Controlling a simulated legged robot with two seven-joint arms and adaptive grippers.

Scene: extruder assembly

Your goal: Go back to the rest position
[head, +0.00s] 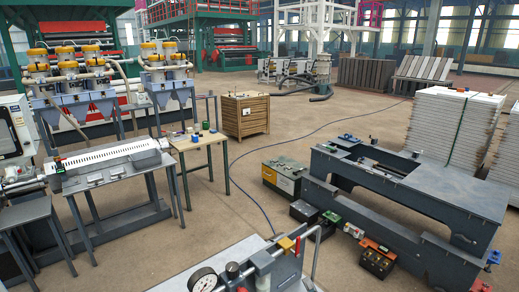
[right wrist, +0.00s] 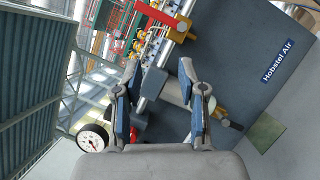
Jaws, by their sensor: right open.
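My right gripper (right wrist: 159,72) shows in the right wrist view with its two blue-padded fingers apart and nothing held between them. Beyond the fingers is a dark grey panel (right wrist: 235,60) lettered "Hobstel Air", with a grey cylindrical fitting (right wrist: 178,88) and a red lever (right wrist: 160,14). I cannot tell how far the fingers are from these fittings. I cannot make out either gripper clearly in the head view, and my left gripper does not show.
A pressure gauge (head: 203,281) and pipework with a yellow fitting (head: 286,243) stand at the front. A wooden table (head: 203,142) and a long grey bench (head: 112,172) are at left. A dark metal frame (head: 440,185) and toolboxes (head: 283,177) are at right. Open floor lies between.

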